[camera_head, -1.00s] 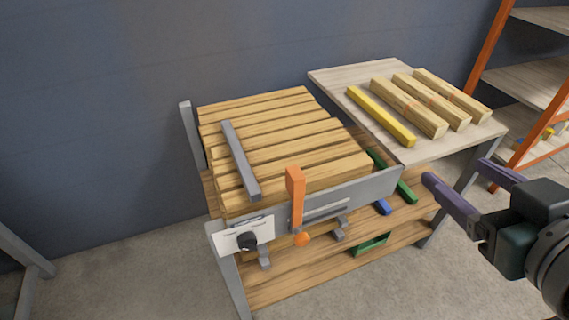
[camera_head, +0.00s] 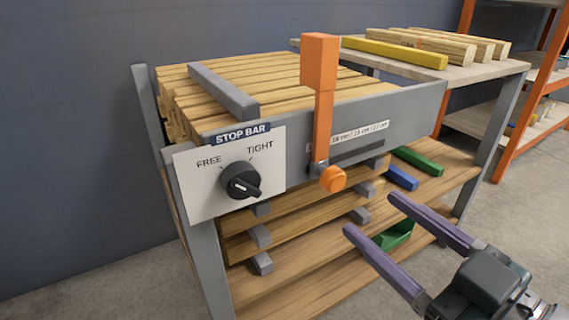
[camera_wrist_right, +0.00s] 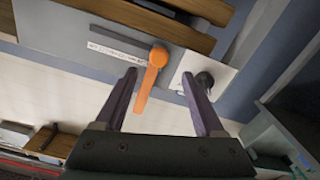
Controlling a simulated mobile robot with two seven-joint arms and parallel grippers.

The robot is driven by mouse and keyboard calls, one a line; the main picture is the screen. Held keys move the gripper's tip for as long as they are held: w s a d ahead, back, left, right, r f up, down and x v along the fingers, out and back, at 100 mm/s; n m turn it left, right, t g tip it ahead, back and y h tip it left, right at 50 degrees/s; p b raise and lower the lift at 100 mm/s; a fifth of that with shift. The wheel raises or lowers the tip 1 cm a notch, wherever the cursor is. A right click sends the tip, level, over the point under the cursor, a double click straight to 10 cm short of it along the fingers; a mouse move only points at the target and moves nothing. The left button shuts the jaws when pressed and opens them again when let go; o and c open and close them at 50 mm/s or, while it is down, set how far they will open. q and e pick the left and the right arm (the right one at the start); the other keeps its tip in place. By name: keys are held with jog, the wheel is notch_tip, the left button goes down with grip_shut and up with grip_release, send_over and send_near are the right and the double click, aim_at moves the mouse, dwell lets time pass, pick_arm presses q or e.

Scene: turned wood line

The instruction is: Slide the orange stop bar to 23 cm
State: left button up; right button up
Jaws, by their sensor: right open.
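The orange stop bar (camera_head: 318,100) stands upright on the front of the grey rail (camera_head: 405,107), left of the scale label (camera_head: 360,132) and at the left part of the dark slot. Its round orange knob (camera_head: 333,178) sticks out at the bottom. My right gripper (camera_head: 370,213) is open and empty, in front of the rail, below and right of the knob, apart from it. In the right wrist view the stop bar (camera_wrist_right: 150,85) appears between the open fingers (camera_wrist_right: 158,73), but contact is not visible. My left gripper is out of view.
A STOP BAR panel with a black dial (camera_head: 241,181), marked FREE and TIGHT, is left of the bar; its setting is unclear. Wooden slats and a grey strip (camera_head: 222,90) lie behind. A table with yellow and wooden pieces (camera_head: 395,52) stands back right.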

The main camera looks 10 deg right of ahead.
aim_at(339, 183)
jog(key=b+x, duration=0.2)
jog(key=x, duration=0.7)
jog(key=shift+w+b, duration=0.3)
jog(key=c, duration=0.9)
grip_shut()
